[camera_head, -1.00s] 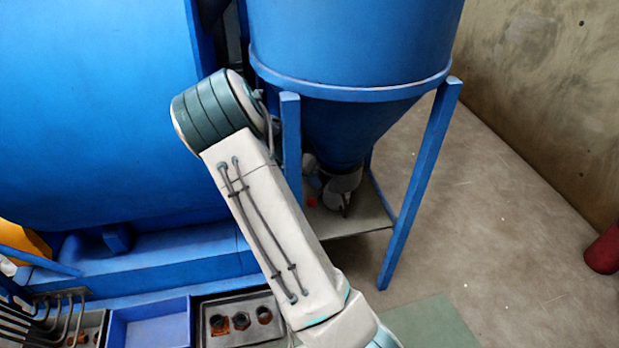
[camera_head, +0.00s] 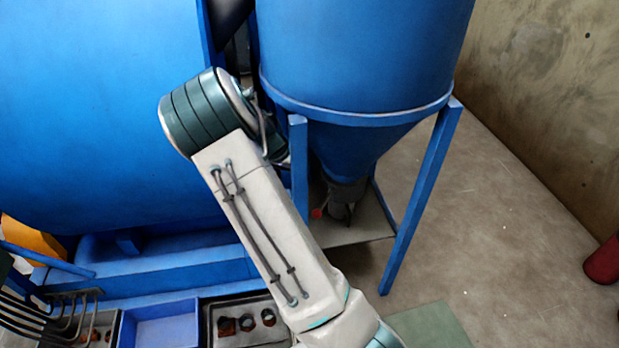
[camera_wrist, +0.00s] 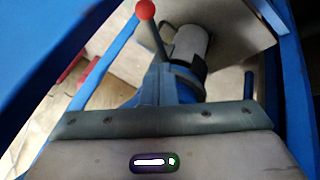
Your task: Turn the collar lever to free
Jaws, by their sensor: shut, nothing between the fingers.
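The collar lever is a dark rod with a red ball knob (camera_wrist: 145,9), at the top of the wrist view. Its lower end runs down behind my gripper toward a grey cylindrical outlet (camera_wrist: 190,43). In the head view the red knob (camera_head: 316,213) shows small, left of the outlet under the blue hopper (camera_head: 362,60). My gripper (camera_wrist: 163,72) is shut and empty, its fingers in front of the lever's lower part. I cannot tell whether they touch it. In the head view my gripper is hidden behind my arm and the hopper leg.
Blue hopper legs (camera_head: 420,200) frame the narrow space around the outlet, with a base plate (camera_head: 360,232) below. A large blue drum (camera_head: 90,110) stands left. A blue bin (camera_head: 160,325) and a tray with dark round parts (camera_head: 222,325) lie below. Open floor lies right.

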